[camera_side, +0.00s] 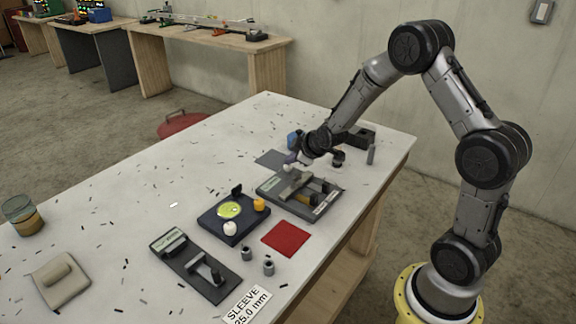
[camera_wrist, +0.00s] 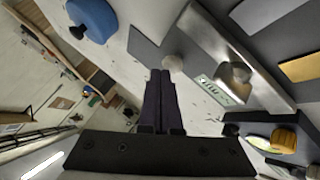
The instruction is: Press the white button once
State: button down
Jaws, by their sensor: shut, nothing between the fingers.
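A white rounded button-like knob (camera_side: 230,228) stands at the front of a dark blue base (camera_side: 216,225) with a yellow-green disc and an orange knob (camera_side: 259,204). In the wrist view the orange knob (camera_wrist: 284,139) shows at lower right; I cannot make out the white knob there. My gripper (camera_side: 292,159) is shut and empty, well behind the blue base and near the far end of a grey fixture. Its dark fingers (camera_wrist: 160,78) point at a pale rounded thing (camera_wrist: 173,62). I cannot tell what that thing is or whether they touch.
The grey fixture (camera_side: 327,204) with a metal block lies between my gripper and the blue base. A second dark fixture (camera_side: 205,277), a red square (camera_side: 286,239) and two small grey sleeves (camera_side: 268,267) are nearer the front. The table's left middle is mostly clear, with scattered dark bits.

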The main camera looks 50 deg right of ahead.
aim_at(291, 167)
jog(key=shift+f, duration=0.65)
dwell(0.6)
jog(key=shift+r, duration=1.3)
jog(key=shift+r, duration=0.1)
jog(key=shift+r, duration=2.4)
